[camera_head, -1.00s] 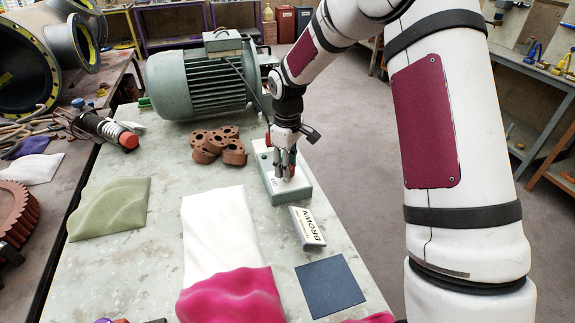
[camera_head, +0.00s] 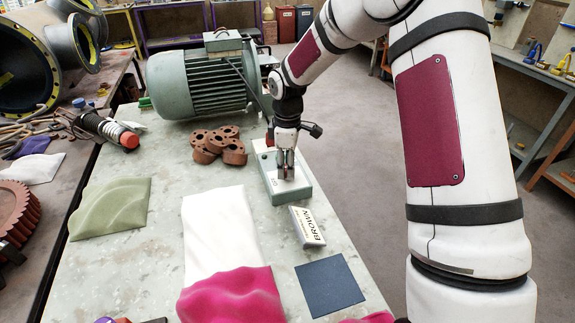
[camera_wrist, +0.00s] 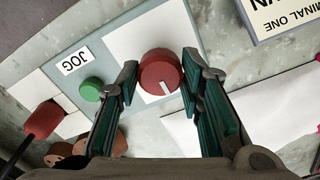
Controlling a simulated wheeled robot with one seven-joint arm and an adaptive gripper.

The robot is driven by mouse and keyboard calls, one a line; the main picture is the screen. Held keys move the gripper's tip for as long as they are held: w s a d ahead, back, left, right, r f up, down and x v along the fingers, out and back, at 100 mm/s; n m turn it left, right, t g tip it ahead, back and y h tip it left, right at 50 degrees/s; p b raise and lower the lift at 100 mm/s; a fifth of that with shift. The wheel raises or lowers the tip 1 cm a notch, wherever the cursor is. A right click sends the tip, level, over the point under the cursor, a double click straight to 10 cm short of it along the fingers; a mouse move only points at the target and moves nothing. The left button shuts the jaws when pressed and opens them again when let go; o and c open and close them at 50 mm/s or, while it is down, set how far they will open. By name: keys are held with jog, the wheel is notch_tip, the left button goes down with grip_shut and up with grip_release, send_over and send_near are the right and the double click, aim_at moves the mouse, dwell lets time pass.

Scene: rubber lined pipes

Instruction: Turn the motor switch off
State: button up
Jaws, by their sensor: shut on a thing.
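The switch box (camera_head: 298,196) is a grey-green box with a pale top, standing on the bench. In the wrist view it carries a red round knob (camera_wrist: 160,73) with a white pointer mark, on a white plate. A green button (camera_wrist: 91,89) sits beside the knob under a "JOG" label (camera_wrist: 75,61). My gripper (camera_head: 286,177) reaches down onto the box. In the wrist view its green-padded fingers (camera_wrist: 159,80) stand on both sides of the red knob and are shut on it. The fingers hide the knob in the head view. The green motor (camera_head: 198,84) stands behind.
A white-and-grey "BROWN" box (camera_head: 307,227) lies just in front of the switch box. Brown ring-shaped parts (camera_head: 219,146) are to its left. White cloth (camera_head: 218,225), magenta cloth (camera_head: 232,295) and a dark blue square (camera_head: 330,285) lie nearer. The bench's right edge is close.

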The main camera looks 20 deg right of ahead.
jog(key=o, duration=1.2)
jog(key=shift+c, duration=0.2)
notch_tip(320, 180, up, 12)
jog(key=s+r+m+t+h, duration=0.1)
jog(key=s+r+m, duration=0.2)
jog(key=s+r, duration=0.4)
jog(key=s+r+m+t, duration=0.1)
jog(key=s+r+m, duration=0.3)
jog(key=s, duration=0.5)
jog(key=s+m+t+y, duration=0.1)
jog(key=s+m, duration=0.4)
jog(key=s, duration=1.1)
jog(key=shift+s+d+m+t, duration=0.15)
jog(key=shift+s+m+t, duration=0.25)
jog(key=shift+t, duration=0.5)
